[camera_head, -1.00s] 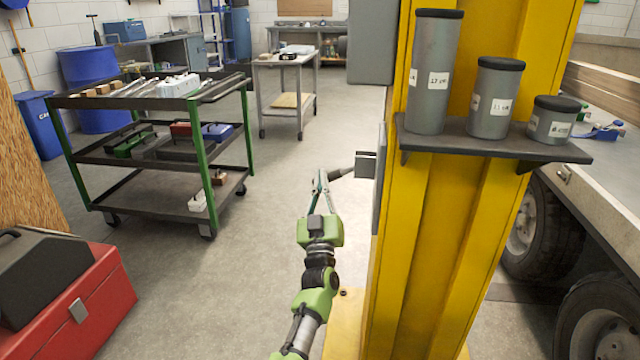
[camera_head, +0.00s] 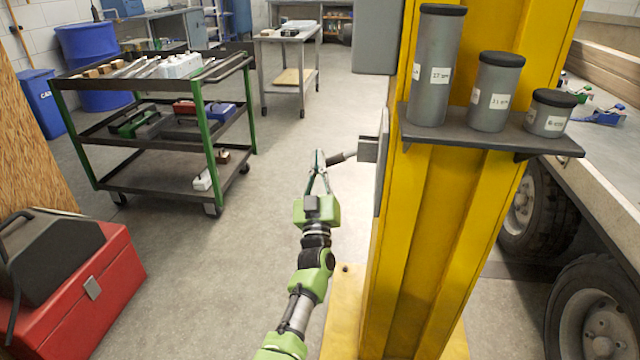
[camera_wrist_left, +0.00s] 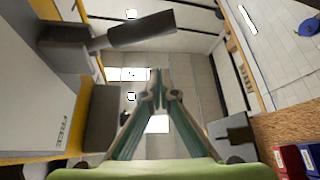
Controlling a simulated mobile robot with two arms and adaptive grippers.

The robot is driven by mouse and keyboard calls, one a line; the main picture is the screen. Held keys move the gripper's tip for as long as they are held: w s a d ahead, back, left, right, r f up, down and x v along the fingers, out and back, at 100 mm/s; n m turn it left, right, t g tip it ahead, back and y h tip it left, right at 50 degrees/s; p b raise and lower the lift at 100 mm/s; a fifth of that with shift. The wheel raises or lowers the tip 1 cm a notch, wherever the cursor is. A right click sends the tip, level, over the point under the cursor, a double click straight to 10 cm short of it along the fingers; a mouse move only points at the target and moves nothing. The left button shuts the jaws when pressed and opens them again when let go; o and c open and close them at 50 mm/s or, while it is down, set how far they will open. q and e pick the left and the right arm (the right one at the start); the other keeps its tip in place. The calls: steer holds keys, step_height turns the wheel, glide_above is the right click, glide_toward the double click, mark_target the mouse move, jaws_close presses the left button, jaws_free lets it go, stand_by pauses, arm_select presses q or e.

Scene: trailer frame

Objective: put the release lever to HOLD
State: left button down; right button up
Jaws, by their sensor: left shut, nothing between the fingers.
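The release lever (camera_head: 342,157) is a short dark handle reaching left from a grey block on the side of the yellow post. In the left wrist view the lever (camera_wrist_left: 143,29) crosses the upper left. A grey plate (camera_wrist_left: 35,85) beside it carries the word FREE; no HOLD mark is readable. My left gripper (camera_head: 317,153) is shut and empty, its tips just left of the lever's free end in the head view. In the wrist view the tips (camera_wrist_left: 157,75) appear below the handle, with a gap showing. My right gripper is not in view.
The yellow post (camera_head: 425,230) stands close right of my left arm. Its shelf (camera_head: 490,137) holds three grey cylinders. A tool cart (camera_head: 150,175) and a red toolbox (camera_head: 75,290) stand left. A second grey block (camera_wrist_left: 101,118) sticks out by the FREE mark. The floor between is clear.

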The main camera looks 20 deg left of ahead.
arm_select(q)
steer(key=d+p+v, duration=0.1)
steer(key=v, duration=0.6)
steer(key=shift+s, duration=0.25)
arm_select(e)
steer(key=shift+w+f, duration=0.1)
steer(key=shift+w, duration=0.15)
arm_select(q)
steer(key=shift+d+h, duration=0.1)
steer(key=shift+h, duration=0.2)
